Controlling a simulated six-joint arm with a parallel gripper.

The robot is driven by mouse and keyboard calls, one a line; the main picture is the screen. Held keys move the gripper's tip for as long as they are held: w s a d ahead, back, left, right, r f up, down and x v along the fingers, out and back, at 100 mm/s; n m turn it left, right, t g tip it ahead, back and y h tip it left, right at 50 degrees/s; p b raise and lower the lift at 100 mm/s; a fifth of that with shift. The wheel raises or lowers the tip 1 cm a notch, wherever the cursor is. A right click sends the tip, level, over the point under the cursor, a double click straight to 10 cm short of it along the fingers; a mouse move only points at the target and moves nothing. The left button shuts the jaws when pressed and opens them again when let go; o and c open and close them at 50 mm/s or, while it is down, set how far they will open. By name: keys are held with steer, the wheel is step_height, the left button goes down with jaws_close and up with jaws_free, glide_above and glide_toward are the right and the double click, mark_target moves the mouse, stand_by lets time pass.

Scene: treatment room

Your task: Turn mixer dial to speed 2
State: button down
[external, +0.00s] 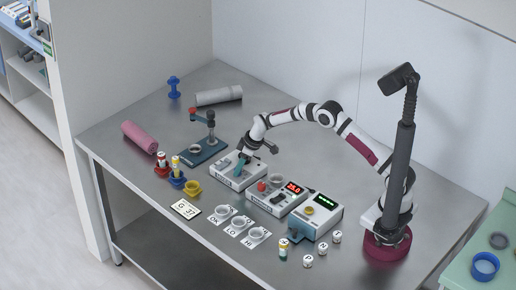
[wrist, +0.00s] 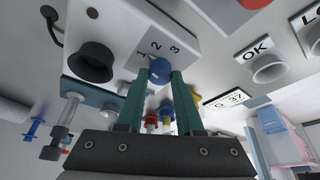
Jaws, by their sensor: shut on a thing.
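The mixer is a white box (external: 226,181) near the middle of the bench. In the wrist view its white face (wrist: 205,48) carries the printed numbers 1, 2 and 3. A round blue dial (wrist: 160,70) sits just below those numbers. My gripper (wrist: 160,80) has its two teal fingers on either side of the dial and is shut on it. In the external view my gripper (external: 240,168) reaches down onto the mixer, and the dial is hidden there. I cannot tell which number the dial points to.
A device with a red display (external: 293,188) and one with a green display (external: 324,200) stand right of the mixer. A teal stand (external: 206,147) is behind left. Labelled cups (external: 240,223) and a G 37 card (external: 186,209) lie in front.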

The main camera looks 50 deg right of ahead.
steer(key=m+h, duration=0.1)
steer(key=m, duration=0.1)
steer(key=m+h, duration=0.1)
steer(key=m, duration=0.2)
steer(key=shift+a+m+t, duration=0.15)
steer(key=shift+m+t, duration=0.15)
stand_by(0.4)
steer(key=c, duration=0.6)
jaws_free()
steer(key=shift+o, duration=0.2)
steer(key=shift+s+r, duration=0.1)
steer(key=v, duration=1.5)
steer(key=shift+r, duration=0.3)
steer(key=shift+a, duration=0.15)
